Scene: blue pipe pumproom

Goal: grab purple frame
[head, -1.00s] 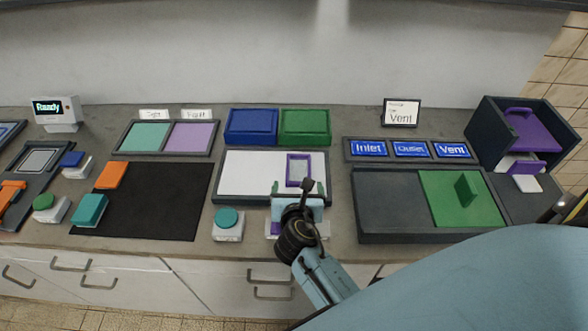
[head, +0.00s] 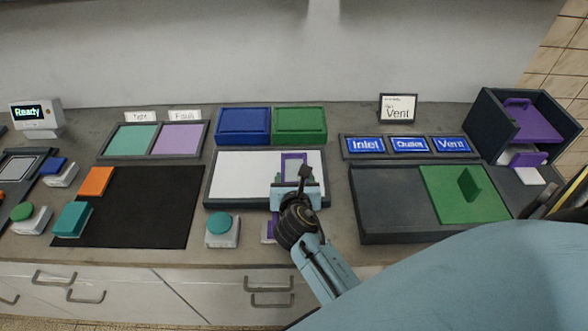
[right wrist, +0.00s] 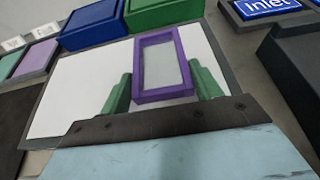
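The purple frame (head: 293,156) lies on the white panel of a dark-edged tray (head: 211,182), toward its right side. In the right wrist view the purple frame (right wrist: 141,70) is an upright rectangle with an open middle showing white. My right gripper (head: 292,183) is at the frame's near end, its wrist hiding part of the frame in the head view. Its two green fingers (right wrist: 163,96) stand apart on either side of the frame's near end. I cannot tell whether they touch it. My left gripper is not in view.
Blue (head: 243,126) and green (head: 299,125) boxes stand behind the tray. A teal button (head: 219,225) is in front. To the right is a dark tray with a green panel (head: 488,204) and upright handle. A black mat (head: 140,210) lies left.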

